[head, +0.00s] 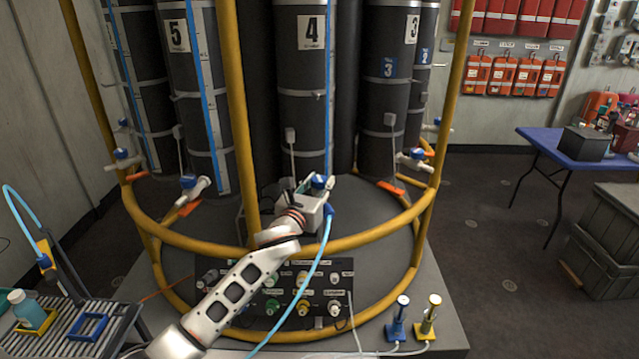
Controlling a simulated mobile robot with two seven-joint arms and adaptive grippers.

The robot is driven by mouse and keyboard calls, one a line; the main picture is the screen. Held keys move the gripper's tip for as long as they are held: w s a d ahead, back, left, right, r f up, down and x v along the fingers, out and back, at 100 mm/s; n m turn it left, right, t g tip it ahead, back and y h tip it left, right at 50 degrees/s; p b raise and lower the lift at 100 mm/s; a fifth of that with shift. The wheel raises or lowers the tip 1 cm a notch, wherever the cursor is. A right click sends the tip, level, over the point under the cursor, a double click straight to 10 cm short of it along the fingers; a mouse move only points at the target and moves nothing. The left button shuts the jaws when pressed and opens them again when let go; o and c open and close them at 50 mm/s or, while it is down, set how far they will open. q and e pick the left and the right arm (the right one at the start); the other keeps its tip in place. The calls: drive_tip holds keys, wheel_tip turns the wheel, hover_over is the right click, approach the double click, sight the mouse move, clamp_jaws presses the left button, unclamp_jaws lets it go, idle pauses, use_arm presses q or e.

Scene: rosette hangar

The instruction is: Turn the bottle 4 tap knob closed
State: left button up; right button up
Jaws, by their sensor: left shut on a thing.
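Bottle 4 (302,75) is a tall dark cylinder in the middle of the rosette, with a white "4" label and a blue stripe. Its blue tap knob (321,181) shows low at the front of the bottle. My left gripper (318,184) has reached in from below over the yellow rail and is shut at this knob. The fingers and gripper body hide part of the tap, so the knob's exact angle is hard to tell. A light blue hose (318,262) hangs down from beside the gripper. My right gripper is not in view.
Yellow rails (340,241) ring the bottles in front of the tap. Bottles 5 (181,80) and 3 (388,65) stand either side. A dark valve panel (345,271) lies below.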

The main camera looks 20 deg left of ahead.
use_arm(q)
drive_tip(key=shift+r+m+h, duration=0.1)
drive_tip(key=shift+m+h, duration=0.2)
drive_tip(key=shift+h, duration=0.1)
drive_tip(key=shift+a+m+h+p, duration=0.15)
drive_tip(key=shift+m+h+p, duration=0.55)
drive_tip(key=shift+h, duration=0.4)
drive_tip(key=shift+m+g+h+b, duration=0.4)
drive_tip(key=shift+m+g+h, duration=0.5)
drive_tip(key=shift+h, duration=0.55)
drive_tip(key=shift+m+g+h+b, duration=0.35)
drive_tip(key=shift+m+g+h, duration=0.25)
drive_tip(key=shift+m+h, duration=0.7)
drive_tip(key=o, duration=1.2)
drive_tip(key=shift+d, duration=0.2)
drive_tip(key=shift+c, duration=0.2)
drive_tip(key=v, duration=1.2)
drive_tip(key=shift+f, duration=0.25)
